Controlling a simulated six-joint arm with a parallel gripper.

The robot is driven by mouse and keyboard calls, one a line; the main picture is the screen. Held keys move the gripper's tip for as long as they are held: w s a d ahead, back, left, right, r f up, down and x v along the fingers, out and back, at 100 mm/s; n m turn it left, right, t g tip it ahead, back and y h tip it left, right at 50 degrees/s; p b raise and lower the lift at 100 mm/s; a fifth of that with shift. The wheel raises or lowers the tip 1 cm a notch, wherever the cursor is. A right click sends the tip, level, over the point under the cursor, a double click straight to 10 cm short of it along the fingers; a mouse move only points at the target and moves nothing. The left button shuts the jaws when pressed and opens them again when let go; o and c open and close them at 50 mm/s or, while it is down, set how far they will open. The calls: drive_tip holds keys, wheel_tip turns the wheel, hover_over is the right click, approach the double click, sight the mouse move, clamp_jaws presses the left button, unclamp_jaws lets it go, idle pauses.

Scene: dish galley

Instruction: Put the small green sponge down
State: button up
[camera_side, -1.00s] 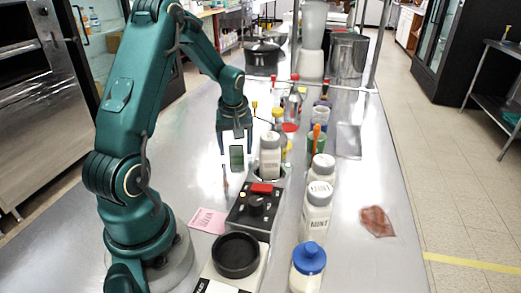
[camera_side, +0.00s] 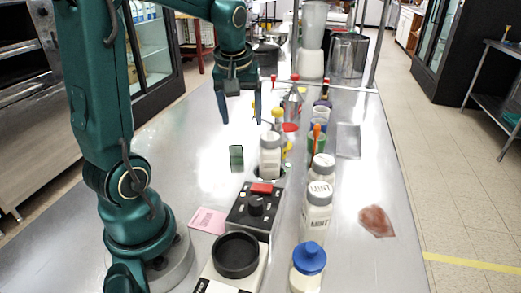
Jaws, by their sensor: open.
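The small green sponge (camera_side: 236,158) is a dark green block on the steel counter (camera_side: 185,135), just left of a white bottle with a grey cap. My gripper (camera_side: 241,122) is above and behind the sponge in the picture, its two fingers pointing down and spread wide. Nothing is between the fingers, and a gap shows between them and the sponge.
The white bottle (camera_side: 270,157) stands close to the sponge's right. A black control box (camera_side: 253,207) with a red button, a pink note (camera_side: 208,221) and mint bottles (camera_side: 317,212) are nearer the camera. The counter left of the sponge is clear.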

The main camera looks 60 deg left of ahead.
drive_tip(key=s+d+m+t+h, duration=0.1)
drive_tip(key=s+d+m, duration=0.3)
drive_tip(key=d, duration=0.4)
drive_tip(key=s+d+r+m+t+h, duration=0.1)
drive_tip(key=s+d+m+t, duration=0.1)
drive_tip(key=s+d+m, duration=0.3)
drive_tip(key=d+m, duration=0.2)
drive_tip(key=d, duration=0.2)
drive_tip(key=shift+t+h, duration=0.3)
drive_tip(key=shift+h, duration=0.1)
drive_tip(key=shift+a, duration=0.1)
